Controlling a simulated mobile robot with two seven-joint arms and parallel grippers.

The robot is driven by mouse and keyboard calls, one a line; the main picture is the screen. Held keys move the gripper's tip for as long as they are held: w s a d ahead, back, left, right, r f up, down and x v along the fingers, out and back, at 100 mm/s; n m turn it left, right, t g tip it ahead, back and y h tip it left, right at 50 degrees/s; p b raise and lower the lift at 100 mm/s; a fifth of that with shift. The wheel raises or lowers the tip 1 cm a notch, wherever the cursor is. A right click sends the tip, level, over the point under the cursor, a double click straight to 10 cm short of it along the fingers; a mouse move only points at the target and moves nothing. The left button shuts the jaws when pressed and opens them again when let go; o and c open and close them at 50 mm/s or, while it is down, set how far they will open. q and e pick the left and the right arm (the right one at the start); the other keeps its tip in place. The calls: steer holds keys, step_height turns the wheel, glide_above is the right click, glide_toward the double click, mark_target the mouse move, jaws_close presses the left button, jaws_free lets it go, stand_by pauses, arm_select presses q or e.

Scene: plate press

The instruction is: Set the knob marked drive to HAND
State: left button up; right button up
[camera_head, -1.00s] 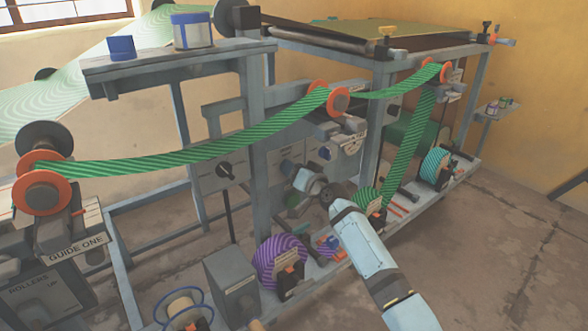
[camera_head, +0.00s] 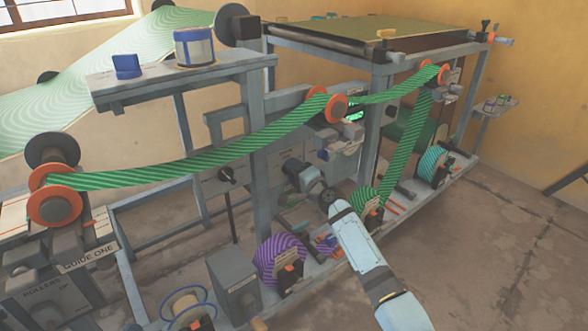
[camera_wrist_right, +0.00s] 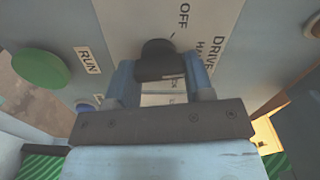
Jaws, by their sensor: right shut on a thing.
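The drive knob (camera_wrist_right: 157,58) is a dark round knob on a pale panel, seen in the right wrist view. A thin mark shows between the knob and OFF; which way the knob points is hard to tell. My right gripper (camera_wrist_right: 159,74) is shut on the knob, one finger on each side. In the head view my right gripper (camera_head: 300,176) reaches the panel behind the frame and hides the knob. My left gripper is not in view.
A green button (camera_wrist_right: 40,68) and a RUN label (camera_wrist_right: 88,60) are left of the knob. The green striped web (camera_head: 200,157) runs over orange-flanged rollers above my arm. A purple spool (camera_head: 277,260) stands below. Open floor lies at the right.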

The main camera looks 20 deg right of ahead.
steer(key=shift+m, duration=0.4)
steer(key=shift+m+p, duration=0.3)
steer(key=shift+m, duration=0.2)
steer(key=shift+f, duration=0.1)
steer(key=o, duration=0.9)
